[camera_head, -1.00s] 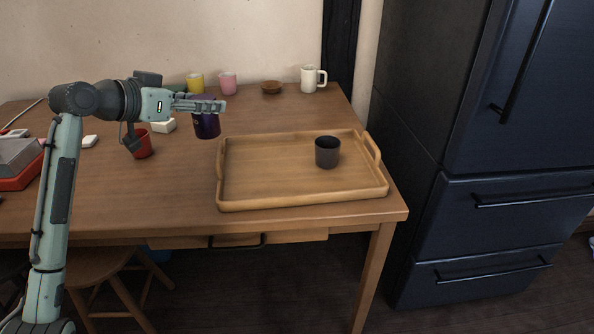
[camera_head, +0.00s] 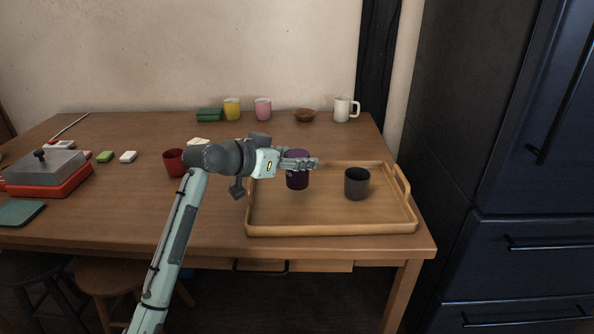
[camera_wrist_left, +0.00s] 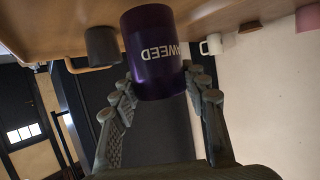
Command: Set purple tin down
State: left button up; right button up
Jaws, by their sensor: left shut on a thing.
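The purple tin (camera_head: 297,180) is in my left gripper (camera_head: 300,163), over the left part of the wooden tray (camera_head: 330,229) in the head view. The tin looks upright there; I cannot tell whether its base touches the tray. In the left wrist view the tin (camera_wrist_left: 150,50) shows light lettering, with the fingers of my left gripper (camera_wrist_left: 158,88) on both sides of it. The fingers hide part of the tin in the head view. My right gripper is not in view.
A dark grey cup (camera_head: 357,184) stands on the tray right of the tin. A red cup (camera_head: 174,162) stands left of my arm. A yellow cup (camera_head: 232,109), pink cup (camera_head: 263,109), brown bowl (camera_head: 305,115) and white mug (camera_head: 345,109) line the back. The tray's front right is bare.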

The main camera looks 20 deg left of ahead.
aim_at(289, 172)
pick_arm(q)
notch_tip(289, 172, down, 3)
jog(key=shift+f, duration=0.35)
jog(key=o, duration=1.2)
jog(key=shift+c, duration=0.2)
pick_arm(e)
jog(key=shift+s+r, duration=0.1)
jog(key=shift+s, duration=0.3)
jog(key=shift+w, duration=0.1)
